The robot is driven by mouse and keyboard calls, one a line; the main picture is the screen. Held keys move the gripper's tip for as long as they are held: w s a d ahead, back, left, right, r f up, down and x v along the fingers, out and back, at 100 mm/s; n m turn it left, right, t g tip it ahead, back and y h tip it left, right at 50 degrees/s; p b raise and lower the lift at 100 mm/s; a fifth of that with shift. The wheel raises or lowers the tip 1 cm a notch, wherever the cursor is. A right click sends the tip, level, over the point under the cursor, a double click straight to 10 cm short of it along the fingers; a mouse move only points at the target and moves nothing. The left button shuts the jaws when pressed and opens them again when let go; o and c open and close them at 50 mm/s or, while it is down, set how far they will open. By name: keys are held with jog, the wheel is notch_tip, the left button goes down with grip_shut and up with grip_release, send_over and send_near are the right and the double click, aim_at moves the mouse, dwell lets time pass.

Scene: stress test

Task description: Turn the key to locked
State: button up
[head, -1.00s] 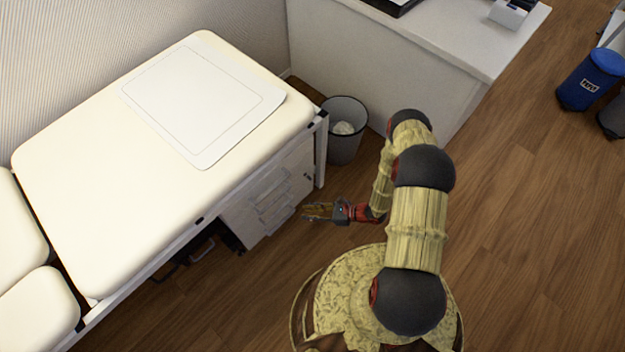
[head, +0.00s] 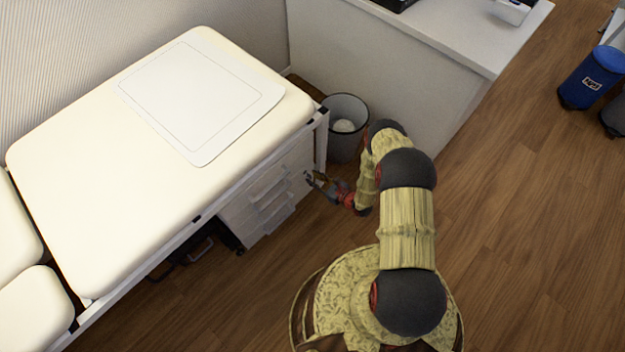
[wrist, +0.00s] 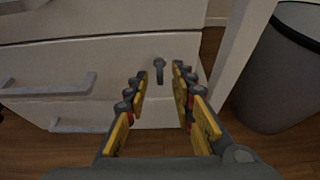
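A small dark key (wrist: 159,72) sticks out of the front of a white drawer cabinet (wrist: 110,60), near its right edge in the wrist view. The cabinet also shows in the head view (head: 255,212), under the exam bed. My gripper (wrist: 161,82) is open. Its yellow-padded fingers stand to the left and right of the key in the wrist view; I cannot tell how near they are in depth, and I see no contact. In the head view my gripper (head: 313,179) is at the cabinet's right front. The lock's face is too small to read.
The exam bed (head: 60,170) overhangs the cabinet, with its white leg (wrist: 243,40) just right of the key. A grey waste bin (wrist: 275,85) stands right of the leg. Drawer handles (wrist: 50,90) jut out at left.

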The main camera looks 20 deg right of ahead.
jog(key=shift+w+a+f, duration=0.25)
jog(key=shift+w+a, duration=0.1)
jog(key=shift+w, duration=0.25)
jog(key=c, duration=0.3)
grip_shut()
